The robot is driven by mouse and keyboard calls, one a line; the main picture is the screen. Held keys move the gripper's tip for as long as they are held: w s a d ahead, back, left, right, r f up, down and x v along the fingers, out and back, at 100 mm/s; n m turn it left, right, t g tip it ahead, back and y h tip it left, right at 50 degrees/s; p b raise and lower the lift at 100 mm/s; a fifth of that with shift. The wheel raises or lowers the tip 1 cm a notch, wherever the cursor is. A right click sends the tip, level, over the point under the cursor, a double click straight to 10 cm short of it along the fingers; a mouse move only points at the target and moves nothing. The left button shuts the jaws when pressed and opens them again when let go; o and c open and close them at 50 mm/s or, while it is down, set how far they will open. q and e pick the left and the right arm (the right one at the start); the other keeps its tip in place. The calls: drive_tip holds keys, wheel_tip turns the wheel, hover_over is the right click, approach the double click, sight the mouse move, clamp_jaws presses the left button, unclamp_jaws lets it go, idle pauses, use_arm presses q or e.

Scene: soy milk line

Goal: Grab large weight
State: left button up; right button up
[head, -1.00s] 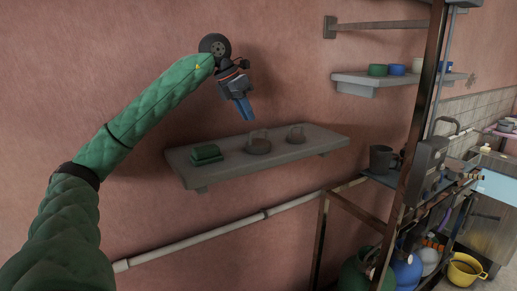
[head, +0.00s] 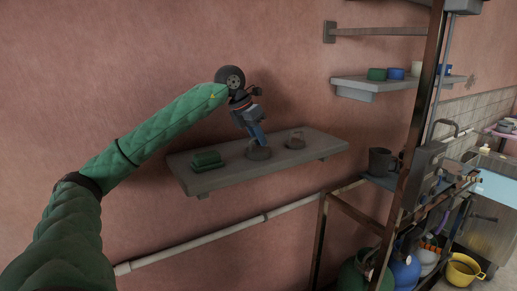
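The large weight (head: 259,154) is a grey disc-like piece on the wall shelf (head: 220,180), in the middle of the shelf in the head view. My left gripper (head: 257,138) points down from above with its blue fingers at the top of this weight. The fingers cover the weight's handle, and the gap between them is too small to make out. A smaller grey weight (head: 295,143) with a raised handle stands to the right on the same shelf. My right gripper is out of view.
A green stacked object (head: 207,160) lies at the shelf's left end. A rusty metal rack (head: 408,150) stands right of the shelf, with a dark mug (head: 381,160) on it. A pipe (head: 230,231) runs along the wall below.

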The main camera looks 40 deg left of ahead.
use_arm(q)
drive_tip(key=shift+d+f, duration=0.1)
clamp_jaws()
idle(1.4)
